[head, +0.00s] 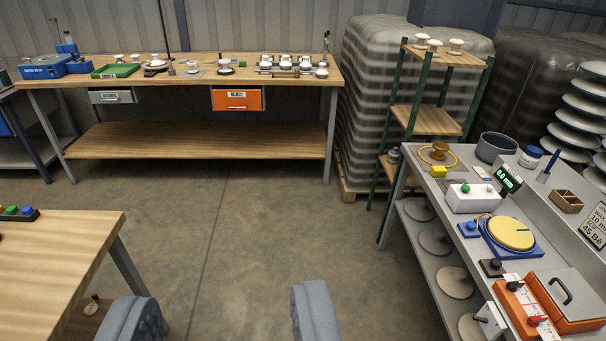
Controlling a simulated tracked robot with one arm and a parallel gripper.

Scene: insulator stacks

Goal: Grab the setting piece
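My gripper (224,305) shows as two grey padded fingers at the bottom edge. They are wide apart with only bare floor seen between them. A brass-coloured spool-like piece (438,150) stands inside a yellow ring at the far end of the grey bench (424,242) on the right; it may be the setting piece, but I cannot read a label on it. Near it is a white box (476,198) with a green button and a display (507,180) reading 0.0 mm. My gripper is well away from this bench, to its left.
A wooden workbench (200,141) with insulator parts and an orange drawer (237,99) stands at the back. A green-framed shelf (433,120) stands beside wrapped pallets (375,95). A wooden table (60,255) is at the left. The floor (260,220) between is clear.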

